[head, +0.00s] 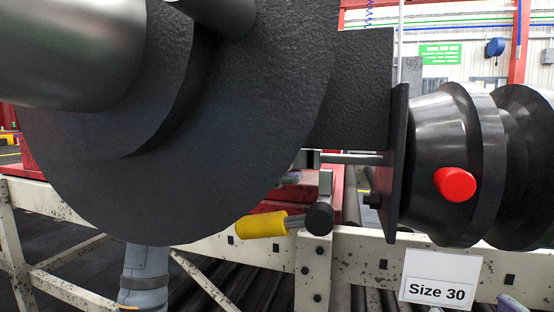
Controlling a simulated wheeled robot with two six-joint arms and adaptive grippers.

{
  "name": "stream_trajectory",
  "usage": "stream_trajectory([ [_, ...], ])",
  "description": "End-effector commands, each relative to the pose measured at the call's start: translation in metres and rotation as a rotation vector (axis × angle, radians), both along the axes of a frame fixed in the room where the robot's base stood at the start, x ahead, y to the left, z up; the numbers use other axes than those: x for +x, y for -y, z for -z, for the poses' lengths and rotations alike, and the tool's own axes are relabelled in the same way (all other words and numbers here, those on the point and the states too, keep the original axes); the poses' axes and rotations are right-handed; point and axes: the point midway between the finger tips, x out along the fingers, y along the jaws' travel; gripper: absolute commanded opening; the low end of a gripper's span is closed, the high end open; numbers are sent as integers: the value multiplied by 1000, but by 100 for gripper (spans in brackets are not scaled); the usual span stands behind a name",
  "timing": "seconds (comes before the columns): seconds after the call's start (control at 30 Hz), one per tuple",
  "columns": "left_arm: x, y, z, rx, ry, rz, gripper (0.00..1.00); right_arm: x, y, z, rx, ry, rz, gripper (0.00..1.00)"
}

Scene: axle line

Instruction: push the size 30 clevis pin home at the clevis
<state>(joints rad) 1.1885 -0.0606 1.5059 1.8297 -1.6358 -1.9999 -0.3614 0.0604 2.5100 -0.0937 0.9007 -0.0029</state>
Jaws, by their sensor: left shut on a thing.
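Black brake chamber (437,160) with a red cap (455,184) fills the right side, behind a black mounting plate (397,165). A thin grey rod (350,158) runs left from the plate to a small dark block (312,158), perhaps the clevis, partly behind the big dark disc (210,150). Below, a yellow cylinder (262,224) lies in line with a short grey shaft and a black round end (320,218). I cannot tell whether this is the clevis pin. No jaws of my left gripper can be made out. My right gripper is not in view.
A large grey cylinder (70,50) and the dark disc block much of the left. A speckled cream frame (362,250) with a "Size 30" sign (440,279) runs below. Dark rollers (262,290) lie under it. My grey arm link (145,278) shows under the disc.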

Motion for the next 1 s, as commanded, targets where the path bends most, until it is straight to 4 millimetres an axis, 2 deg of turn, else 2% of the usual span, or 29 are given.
stream_trajectory([
  [0.67, 16, 6, 0, -2, -1, 0, 0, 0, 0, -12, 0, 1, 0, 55],
  [0.7, 16, 5, 0, -2, -1, 0, 29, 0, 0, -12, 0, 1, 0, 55],
  [0.9, 16, 5, 0, -1, 0, 0, 54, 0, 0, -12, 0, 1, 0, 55],
  [1.0, 16, 5, 0, -1, 0, 0, 54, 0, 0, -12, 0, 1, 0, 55],
])
